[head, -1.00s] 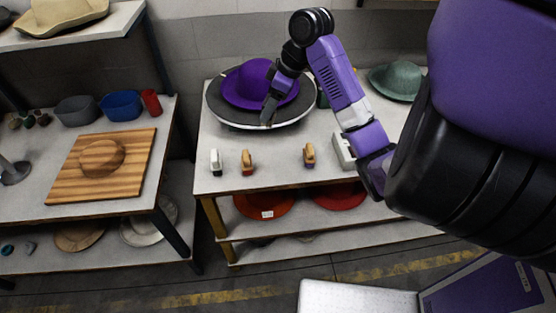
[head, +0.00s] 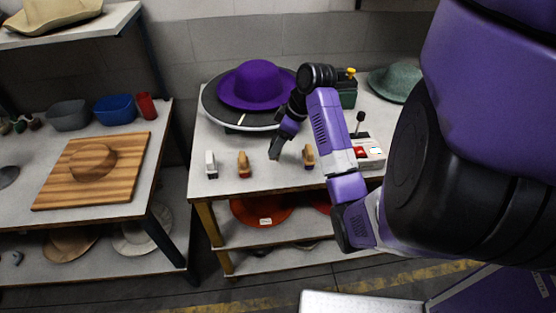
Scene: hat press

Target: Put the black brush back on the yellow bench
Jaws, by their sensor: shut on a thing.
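The yellow bench (head: 230,183) has a pale top and a yellow leg at its front left corner. My gripper (head: 278,144) is above its front part, pointing down. It is shut on a small dark thing, the black brush (head: 274,154), which is mostly hidden by the fingers. The brush is between two standing brushes, a brown one with a reddish base (head: 244,164) and a brown one with a dark base (head: 308,156). A white and dark brush (head: 211,164) stands further left. I cannot tell whether the black brush touches the top.
A purple hat (head: 255,84) lies on a round black turntable (head: 222,112) behind my gripper. A white and red box (head: 368,155), a dark green box (head: 347,92) and a green hat (head: 395,82) are to the right. A left table holds a wooden board (head: 70,188).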

